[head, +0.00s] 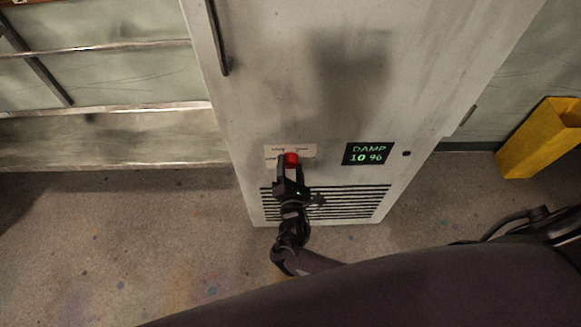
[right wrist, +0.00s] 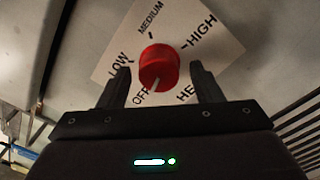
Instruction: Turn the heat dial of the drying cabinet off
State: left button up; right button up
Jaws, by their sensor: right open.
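The drying cabinet (head: 270,100) is a pale, stained box in the middle of the head view. Its red heat dial (head: 291,158) sits on a white label low on its front. In the right wrist view the dial (right wrist: 158,65) has a light pointer line aimed down and slightly left, at the word OFF. LOW, MEDIUM and HIGH are printed around it. My right gripper (head: 291,172) is open at the dial. In the wrist view its fingers (right wrist: 160,82) stand on either side of the dial with visible gaps. My left gripper is not in view.
A dark display (head: 368,153) right of the dial reads DAMP with green digits. A slatted vent (head: 345,203) lies below. A vertical handle (head: 217,40) is at the upper left. A yellow container (head: 540,138) stands at the right. The speckled floor (head: 130,220) at left is clear.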

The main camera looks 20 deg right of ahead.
jog(key=v, duration=0.8)
jog(key=shift+d, duration=0.1)
dwell(0.4)
jog(key=s+d+f+m+g+y, duration=0.1)
jog(key=s+d+f+m+g, duration=0.1)
jog(key=s+f+m+g, duration=0.3)
jog(key=s+d+f+m, duration=0.1)
jog(key=s+d+f, duration=0.1)
jog(key=f, duration=0.6)
jog(key=s+d+f+m+g+y, duration=0.1)
jog(key=s+d+f+m+g, duration=0.25)
jog(key=f, duration=0.25)
jog(key=s+d+f+m+g+y, duration=0.1)
jog(key=s+f+m+g, duration=0.3)
jog(key=s, duration=0.7)
jog(key=s+d+f+m+g+y, duration=0.1)
jog(key=s+f+m+g, duration=0.3)
jog(key=s+f+m, duration=0.3)
jog(key=s, duration=0.5)
jog(key=shift+s+d+f+m+y, duration=0.15)
jog(key=shift+s+f+m+y, duration=0.1)
jog(key=shift+s+m+y, duration=0.15)
